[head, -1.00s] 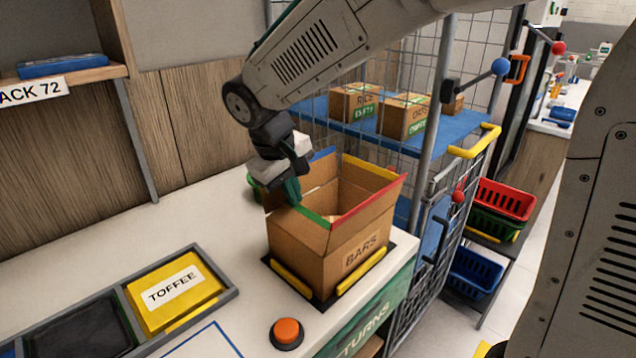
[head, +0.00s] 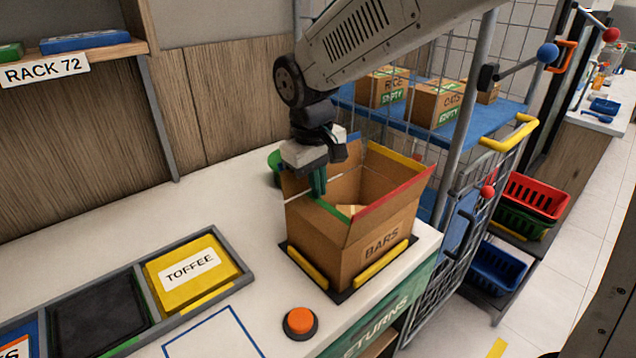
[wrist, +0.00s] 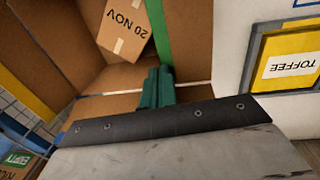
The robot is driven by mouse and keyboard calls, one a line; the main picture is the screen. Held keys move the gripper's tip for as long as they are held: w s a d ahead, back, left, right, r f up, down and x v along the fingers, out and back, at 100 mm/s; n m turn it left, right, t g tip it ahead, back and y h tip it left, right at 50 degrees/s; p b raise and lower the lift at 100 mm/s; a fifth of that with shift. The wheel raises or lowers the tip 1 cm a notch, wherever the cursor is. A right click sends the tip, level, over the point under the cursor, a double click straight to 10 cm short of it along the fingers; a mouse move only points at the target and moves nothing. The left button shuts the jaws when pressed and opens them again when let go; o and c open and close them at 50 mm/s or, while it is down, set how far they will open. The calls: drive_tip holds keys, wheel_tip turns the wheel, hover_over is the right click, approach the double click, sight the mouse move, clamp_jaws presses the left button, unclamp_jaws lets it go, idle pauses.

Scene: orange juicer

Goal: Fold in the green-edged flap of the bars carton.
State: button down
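The bars carton (head: 340,250) stands open on the counter, its flaps raised. Its green-edged flap (head: 315,215) is on the near left side, standing up and leaning outward. The green edge also shows in the wrist view (wrist: 156,30), running to my fingertips. My gripper (head: 318,190) points down at this edge, near the flap's left end. Its two green fingers are together, in the wrist view too (wrist: 157,88). Whether they touch the flap is unclear. The red-edged flap (head: 395,195) and yellow-edged flap (head: 395,160) stand up. A small box marked 20 NOV (wrist: 125,28) lies inside.
The carton sits in a black holder with yellow bars (head: 382,263). An orange button (head: 299,320) and a tray with a yellow TOFFEE box (head: 190,272) are in front and left. A wire cage cart (head: 440,270) stands close on the right. A green round object (head: 274,165) is behind my gripper.

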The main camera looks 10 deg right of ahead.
wheel_tip(320, 180, up, 15)
drive_tip(key=s+d+f+m, duration=0.2)
drive_tip(key=s+d+m, duration=0.1)
drive_tip(key=s+d, duration=0.85)
drive_tip(key=s+d+f+m, duration=0.1)
drive_tip(key=s+d+f, duration=0.2)
drive_tip(key=s, duration=0.3)
drive_tip(key=s+d+f+m+y, duration=0.1)
drive_tip(key=s+d+f+m, duration=0.1)
drive_tip(key=s+f, duration=0.3)
drive_tip(key=shift+s+d+f+t, duration=0.2)
drive_tip(key=shift+s+d+t, duration=0.2)
drive_tip(key=shift+s+d, duration=0.6)
